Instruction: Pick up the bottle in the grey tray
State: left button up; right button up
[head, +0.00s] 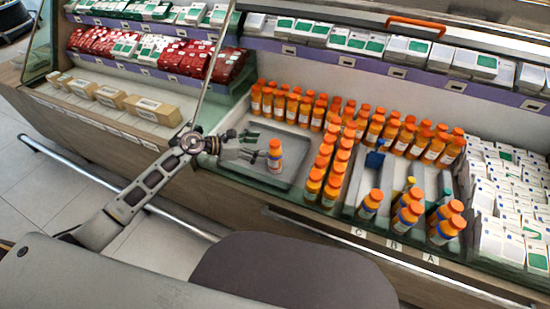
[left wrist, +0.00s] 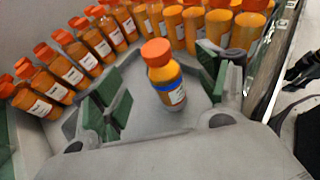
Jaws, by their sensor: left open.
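A single orange bottle (head: 274,156) with an orange cap and a white and blue label stands upright in the grey tray (head: 236,168). My left gripper (head: 256,148) reaches over the tray from the left, just beside this bottle. In the left wrist view the bottle (left wrist: 164,76) stands between the two open green-padded fingers (left wrist: 160,92), a little beyond them, and I see no finger touching it. My right gripper does not show in either view.
Rows of orange bottles (head: 318,172) line the right and back of the tray. More bottles stand in compartments (head: 385,222) marked A, B and C. White boxes (head: 510,190) are at the far right. A glass edge (head: 215,60) rises behind my left arm.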

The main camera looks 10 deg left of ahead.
aim_at(275, 146)
pick_arm(q)
jog(key=shift+x, duration=1)
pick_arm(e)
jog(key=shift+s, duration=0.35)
pick_arm(q)
jog(key=shift+w+d, duration=0.1)
jog(key=shift+d, duration=0.05)
jog(key=shift+x, duration=2.15)
jog(key=shift+w+d+f, duration=0.1)
jog(key=shift+w, duration=0.1)
jog(key=shift+d, duration=0.1)
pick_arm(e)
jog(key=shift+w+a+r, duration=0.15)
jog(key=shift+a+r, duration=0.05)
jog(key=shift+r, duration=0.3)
